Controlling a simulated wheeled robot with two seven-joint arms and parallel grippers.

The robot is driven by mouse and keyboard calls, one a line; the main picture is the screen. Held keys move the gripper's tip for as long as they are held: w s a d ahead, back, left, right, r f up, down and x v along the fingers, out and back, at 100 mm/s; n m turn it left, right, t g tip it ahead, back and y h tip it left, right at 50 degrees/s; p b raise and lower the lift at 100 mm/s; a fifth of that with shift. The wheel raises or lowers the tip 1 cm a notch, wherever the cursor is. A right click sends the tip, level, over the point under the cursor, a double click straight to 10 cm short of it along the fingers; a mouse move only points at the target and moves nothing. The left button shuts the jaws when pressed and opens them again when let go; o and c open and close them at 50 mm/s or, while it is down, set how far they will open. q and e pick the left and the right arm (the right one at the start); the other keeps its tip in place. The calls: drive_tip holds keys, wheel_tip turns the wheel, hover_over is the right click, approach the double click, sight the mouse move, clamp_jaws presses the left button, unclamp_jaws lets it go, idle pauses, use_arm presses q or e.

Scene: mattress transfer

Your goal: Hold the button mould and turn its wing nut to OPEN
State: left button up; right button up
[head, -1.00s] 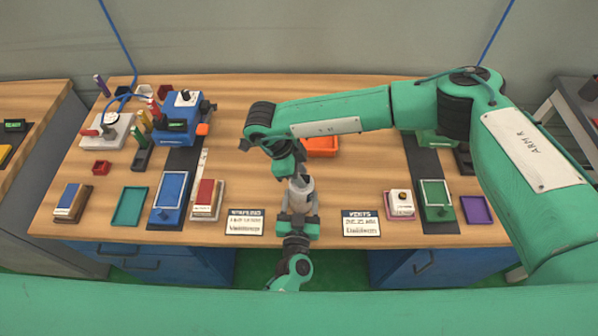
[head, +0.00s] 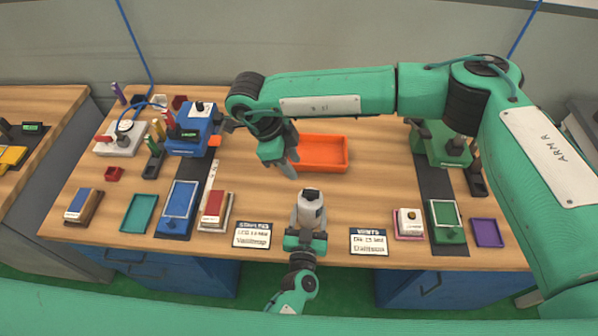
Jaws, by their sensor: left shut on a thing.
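The button mould (head: 309,212) is a light grey, roughly cylindrical piece with a dark spot on top. My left gripper (head: 307,233) is shut on it and holds it upright near the front middle of the table. The wing nut's position and the OPEN mark are too small to read. My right gripper (head: 289,166) points down behind and a little left of the mould, apart from it. Its grey fingers look close together, but I cannot tell whether they are open or shut.
An orange tray (head: 336,166) lies behind the mould, right of my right gripper. Two printed cards (head: 252,236) (head: 369,242) lie at the front edge. A blue press (head: 193,130) stands at left, a green one (head: 440,143) at right. The wooden table's middle is mostly clear.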

use_arm(q)
drive_tip(key=shift+r, duration=0.1)
use_arm(e)
drive_tip(key=shift+a+r, duration=0.15)
drive_tip(key=shift+r, duration=0.3)
use_arm(q)
drive_tip(key=o, duration=1.5)
drive_tip(key=shift+o, duration=0.2)
